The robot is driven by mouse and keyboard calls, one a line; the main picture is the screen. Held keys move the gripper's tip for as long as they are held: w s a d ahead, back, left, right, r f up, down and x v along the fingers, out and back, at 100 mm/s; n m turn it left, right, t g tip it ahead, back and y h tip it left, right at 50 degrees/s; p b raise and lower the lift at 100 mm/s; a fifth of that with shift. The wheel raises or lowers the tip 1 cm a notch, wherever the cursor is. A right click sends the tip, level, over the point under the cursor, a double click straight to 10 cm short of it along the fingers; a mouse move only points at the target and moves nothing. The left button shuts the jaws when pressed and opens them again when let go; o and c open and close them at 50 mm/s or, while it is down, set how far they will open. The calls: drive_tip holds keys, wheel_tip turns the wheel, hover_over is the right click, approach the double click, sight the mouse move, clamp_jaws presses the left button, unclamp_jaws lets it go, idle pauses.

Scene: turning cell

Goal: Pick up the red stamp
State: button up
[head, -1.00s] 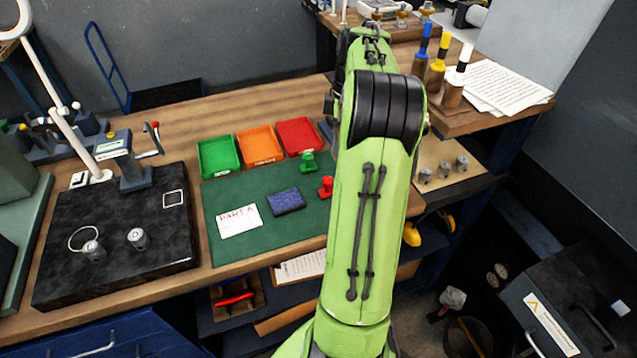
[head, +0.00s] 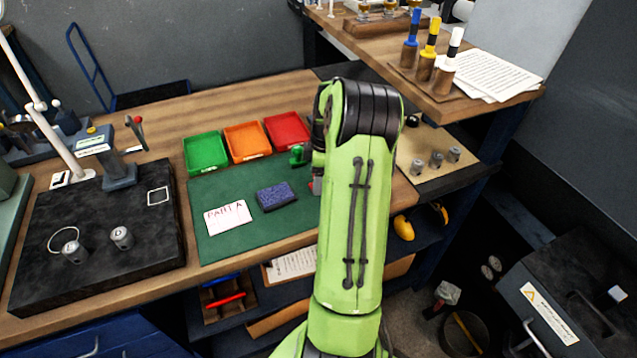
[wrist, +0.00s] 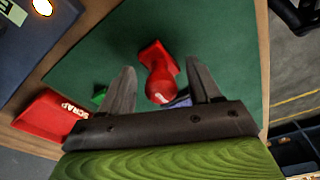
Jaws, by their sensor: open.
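The red stamp (wrist: 160,72) stands on the green mat (wrist: 95,62), its round knob toward the wrist camera. In the wrist view it shows between the two open fingers of my gripper (wrist: 160,70), with nothing held. I cannot tell how far below the fingertips it is.
A blue ink pad (head: 276,196) and a white card (head: 227,217) lie on the mat to the left. Green (head: 206,152), orange (head: 247,142) and red (head: 287,131) trays line its back edge. A dark slab (head: 110,265) with metal parts is at far left.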

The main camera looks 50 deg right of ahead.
drive_tip(key=c, duration=1.1)
drive_tip(key=shift+r, duration=0.1)
drive_tip(key=shift+c, duration=0.2)
